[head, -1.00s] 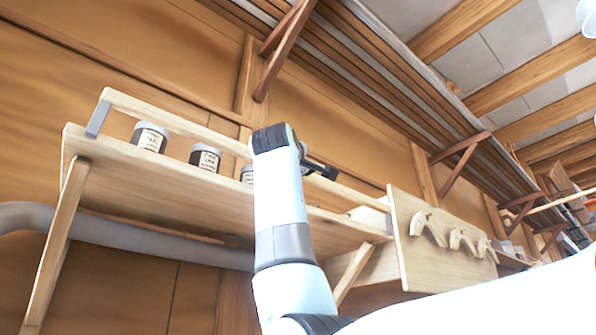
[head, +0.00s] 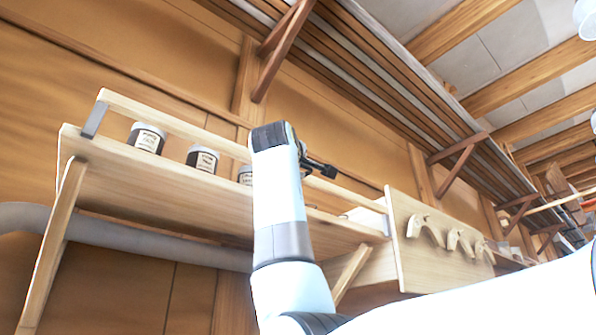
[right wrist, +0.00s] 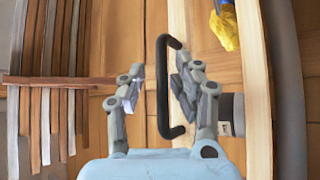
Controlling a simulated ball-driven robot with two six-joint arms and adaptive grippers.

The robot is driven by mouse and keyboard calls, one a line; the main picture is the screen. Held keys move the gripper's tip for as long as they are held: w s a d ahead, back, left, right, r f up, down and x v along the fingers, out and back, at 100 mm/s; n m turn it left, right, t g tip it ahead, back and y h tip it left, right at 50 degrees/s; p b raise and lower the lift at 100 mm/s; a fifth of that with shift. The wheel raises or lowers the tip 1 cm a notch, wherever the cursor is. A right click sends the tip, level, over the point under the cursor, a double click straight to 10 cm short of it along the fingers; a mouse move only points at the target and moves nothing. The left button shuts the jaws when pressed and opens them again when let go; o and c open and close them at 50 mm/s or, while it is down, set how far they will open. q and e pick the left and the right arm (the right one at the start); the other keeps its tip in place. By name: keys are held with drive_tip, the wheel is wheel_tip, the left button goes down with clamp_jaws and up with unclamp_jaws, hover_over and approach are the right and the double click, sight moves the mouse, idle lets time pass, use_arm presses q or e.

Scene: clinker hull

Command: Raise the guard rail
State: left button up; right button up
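The guard rail (head: 170,121) is a long pale wooden bar. It runs along the shelf above its board, carried by a grey end bracket (head: 95,120) at the left and another at the right. In the right wrist view the rail (right wrist: 179,20) is an upright pale strip with a black bow handle (right wrist: 162,85) on it. My right gripper (right wrist: 160,80) is open, with one finger on each side of the handle's bar; I see no clear grip on it. In the head view my wrist hides most of that gripper and part of the rail. My left gripper is not in view.
Labelled dark jars (head: 147,138) stand on the shelf board (head: 130,180) behind the rail. A panel with curved wooden pegs (head: 425,232) is at the right. A slatted rack (head: 380,75) hangs above. A grey pipe (head: 150,245) runs below. A blue and yellow item (right wrist: 226,25) shows near the rail.

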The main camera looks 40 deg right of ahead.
drive_tip(key=v, duration=0.7)
drive_tip(key=shift+a, duration=0.2)
drive_tip(key=shift+s+f, duration=0.1)
drive_tip(key=shift+s, duration=0.05)
